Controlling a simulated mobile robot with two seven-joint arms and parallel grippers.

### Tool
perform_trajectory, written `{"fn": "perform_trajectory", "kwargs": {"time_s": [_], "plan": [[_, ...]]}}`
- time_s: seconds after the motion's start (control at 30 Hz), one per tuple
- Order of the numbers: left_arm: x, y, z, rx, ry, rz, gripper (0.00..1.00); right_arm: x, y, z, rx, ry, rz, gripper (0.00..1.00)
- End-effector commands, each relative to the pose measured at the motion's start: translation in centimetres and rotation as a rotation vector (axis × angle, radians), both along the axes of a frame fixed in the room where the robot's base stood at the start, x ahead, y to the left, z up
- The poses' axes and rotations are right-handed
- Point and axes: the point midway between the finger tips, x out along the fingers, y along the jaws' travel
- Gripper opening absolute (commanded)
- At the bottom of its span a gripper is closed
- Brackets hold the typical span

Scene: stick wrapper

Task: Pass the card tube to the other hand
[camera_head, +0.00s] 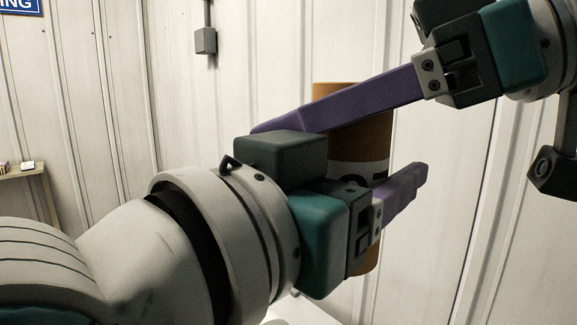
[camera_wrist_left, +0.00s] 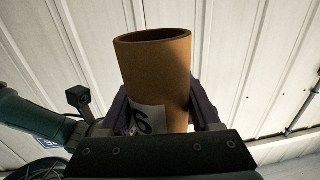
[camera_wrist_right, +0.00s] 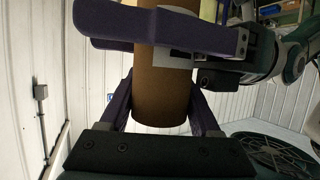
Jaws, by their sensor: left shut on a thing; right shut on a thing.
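The brown card tube (camera_head: 352,133) stands about upright in the middle of the head view, with a white printed label partly hidden by my left gripper. My left gripper (camera_head: 400,190) comes in from the left and is shut on the tube's lower part. My right gripper (camera_head: 290,118) comes in from the upper right and is shut on the tube above it. In the left wrist view the tube (camera_wrist_left: 158,75) rises between purple fingers, its open end showing. In the right wrist view the tube (camera_wrist_right: 162,90) sits between my right fingers, with a left finger crossing it.
Pale panelled walls (camera_head: 115,90) surround the arms, with a grey wall box (camera_head: 205,41). A small wooden table (camera_head: 25,171) with small items stands at the far left. Shelves with bins (camera_wrist_right: 275,12) show at the top right of the right wrist view.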

Motion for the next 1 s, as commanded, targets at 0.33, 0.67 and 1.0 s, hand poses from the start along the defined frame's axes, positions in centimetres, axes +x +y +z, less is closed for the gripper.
{"fn": "perform_trajectory", "kwargs": {"time_s": [0.33, 0.67, 1.0], "plan": [[0.0, 0.1, 0.0, 0.000, 0.000, 0.002, 0.09, 0.0, 0.0, 0.0, -0.001, 0.001, 0.001, 0.95], [0.1, 0.0, 0.0, 0.001, 0.001, 0.002, 0.09, -0.2, 0.2, 0.0, 0.001, 0.004, 0.008, 0.99], [0.1, 0.1, -0.1, 0.001, 0.001, 0.004, 0.09, -0.7, -1.1, 0.5, -0.002, 0.002, 0.006, 0.99]]}}
